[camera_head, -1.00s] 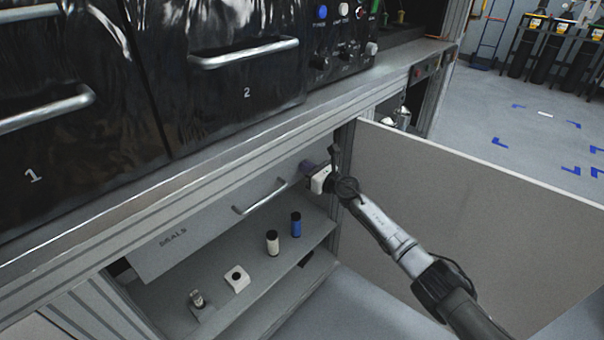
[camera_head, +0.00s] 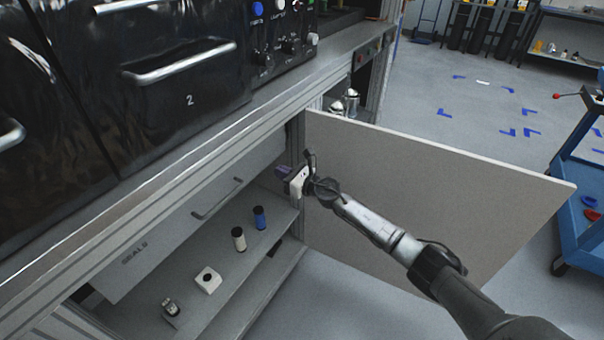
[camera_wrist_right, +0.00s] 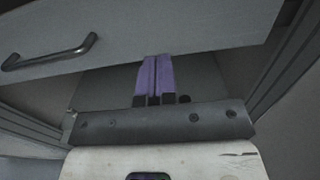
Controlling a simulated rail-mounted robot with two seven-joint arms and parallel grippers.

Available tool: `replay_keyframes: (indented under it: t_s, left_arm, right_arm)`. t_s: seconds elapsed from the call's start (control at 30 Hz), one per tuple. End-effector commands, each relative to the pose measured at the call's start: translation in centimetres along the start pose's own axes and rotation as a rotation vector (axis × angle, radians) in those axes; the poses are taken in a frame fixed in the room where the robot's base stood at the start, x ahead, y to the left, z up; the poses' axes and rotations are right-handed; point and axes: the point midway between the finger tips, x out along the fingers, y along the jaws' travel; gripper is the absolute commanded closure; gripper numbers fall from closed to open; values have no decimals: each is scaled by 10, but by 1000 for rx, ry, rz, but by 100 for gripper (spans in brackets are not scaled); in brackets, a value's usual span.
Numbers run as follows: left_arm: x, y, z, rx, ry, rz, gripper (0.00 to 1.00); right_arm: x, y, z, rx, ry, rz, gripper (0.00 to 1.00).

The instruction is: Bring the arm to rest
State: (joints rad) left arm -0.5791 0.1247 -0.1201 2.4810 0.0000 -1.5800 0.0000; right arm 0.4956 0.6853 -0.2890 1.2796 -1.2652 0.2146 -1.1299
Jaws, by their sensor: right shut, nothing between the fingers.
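My right arm comes in from the lower right in the head view, and my right gripper (camera_head: 283,172) is at the right end of the open cabinet bay, near the seals drawer. In the right wrist view its purple fingers (camera_wrist_right: 155,78) are together with nothing between them. They point toward the cabinet, below the drawer front. My left gripper is not in view.
The drawer (camera_head: 180,235) marked SEALS has a bar handle (camera_head: 216,199). Below it a shelf holds a white cylinder (camera_head: 239,239), a blue cylinder (camera_head: 260,217), a white block (camera_head: 208,281) and a metal part (camera_head: 171,308). An open door (camera_head: 430,190) stands behind my arm.

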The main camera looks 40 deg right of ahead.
Motion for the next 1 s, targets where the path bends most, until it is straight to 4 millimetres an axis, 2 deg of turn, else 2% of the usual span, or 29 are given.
replay_keyframes:
  t_s: [0.03,0.2,0.4,0.6,0.87,1.0]
  left_arm:
    - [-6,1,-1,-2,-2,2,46]
    - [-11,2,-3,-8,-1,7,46]
    - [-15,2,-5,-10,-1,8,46]
    - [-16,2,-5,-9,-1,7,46]
    - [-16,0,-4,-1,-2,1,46]
    - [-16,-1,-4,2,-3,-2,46]
  right_arm:
    - [-10,0,2,-2,3,0,100]
    - [-36,0,1,-1,1,1,100]
    - [-56,0,1,-1,-1,0,100]
    - [-65,0,1,-1,-1,0,100]
    - [-66,0,1,7,-2,0,100]
    - [-66,-5,3,113,-16,-26,100]
